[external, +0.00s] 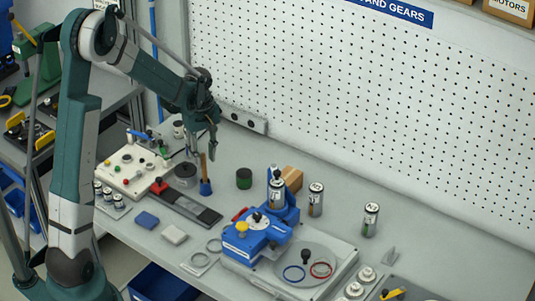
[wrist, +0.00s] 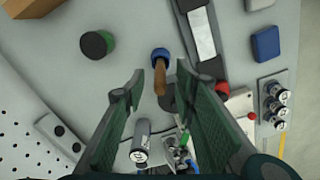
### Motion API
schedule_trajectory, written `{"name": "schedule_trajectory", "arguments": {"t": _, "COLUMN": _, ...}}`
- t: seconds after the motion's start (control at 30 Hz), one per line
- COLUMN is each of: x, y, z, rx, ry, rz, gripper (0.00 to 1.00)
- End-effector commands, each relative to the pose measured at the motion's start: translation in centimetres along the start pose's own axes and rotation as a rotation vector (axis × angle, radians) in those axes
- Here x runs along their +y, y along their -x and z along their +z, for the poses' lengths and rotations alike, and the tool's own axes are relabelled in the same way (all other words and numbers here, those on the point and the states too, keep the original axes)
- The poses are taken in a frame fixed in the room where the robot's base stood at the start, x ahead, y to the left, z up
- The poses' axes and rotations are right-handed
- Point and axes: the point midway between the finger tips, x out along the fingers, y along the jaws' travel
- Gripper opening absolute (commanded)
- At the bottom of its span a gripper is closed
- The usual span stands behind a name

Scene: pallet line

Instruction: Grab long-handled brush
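The long-handled brush stands upright on the table, with a wooden handle (external: 203,166) and a blue head (external: 205,188) at the bottom. In the wrist view its brown handle (wrist: 160,79) points up toward the camera from the blue head (wrist: 160,55). My gripper (external: 203,153) is above the brush, pointing down. In the wrist view my gripper (wrist: 158,82) is open, with one green-padded finger on each side of the handle in the picture. I cannot tell whether the fingertips reach down to handle height. Nothing is held.
A dark round tin (external: 185,174) and a control box (external: 135,168) stand left of the brush. A black-and-green cylinder (external: 244,178) stands to its right. A black strip (external: 185,206) lies in front. A pegboard wall (external: 350,100) rises behind.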

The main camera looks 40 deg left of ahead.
Motion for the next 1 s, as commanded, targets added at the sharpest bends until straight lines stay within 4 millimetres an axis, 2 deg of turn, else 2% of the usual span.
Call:
{"name": "schedule_trajectory", "arguments": {"t": 0.57, "x": 0.1, "y": -0.6, "z": -0.4, "rx": -0.006, "ry": 0.019, "rz": -0.009, "gripper": 0.28}}
{"name": "schedule_trajectory", "arguments": {"t": 1.0, "x": 0.1, "y": -3.1, "z": -0.4, "rx": -0.006, "ry": 0.019, "rz": -0.008, "gripper": 0.28}}
